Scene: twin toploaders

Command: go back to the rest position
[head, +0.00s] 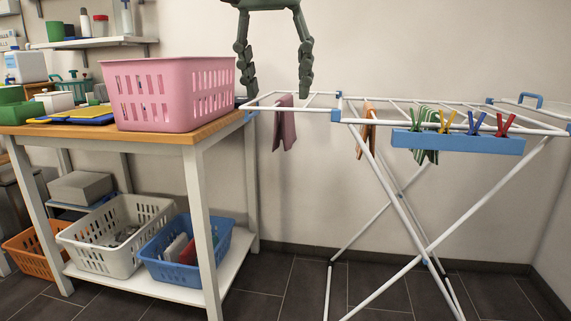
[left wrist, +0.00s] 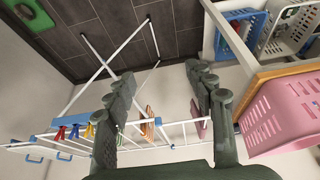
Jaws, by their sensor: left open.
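My left gripper (head: 275,70) hangs from the top middle of the head view, fingers pointing down and spread apart, with nothing between them. It is above the left end of the white drying rack (head: 432,245), beside the pink basket. In the left wrist view the two fingers of the left gripper (left wrist: 160,90) stand wide apart, with the rack behind them. My right gripper is not in view.
The pink basket (head: 170,95) stands on the wooden table (head: 180,132), close left of my gripper. Cloths, including a pink one (head: 285,125), hang on the rack. A blue strip (head: 460,142) holds coloured pegs. White (head: 110,245) and blue (head: 185,262) baskets sit below.

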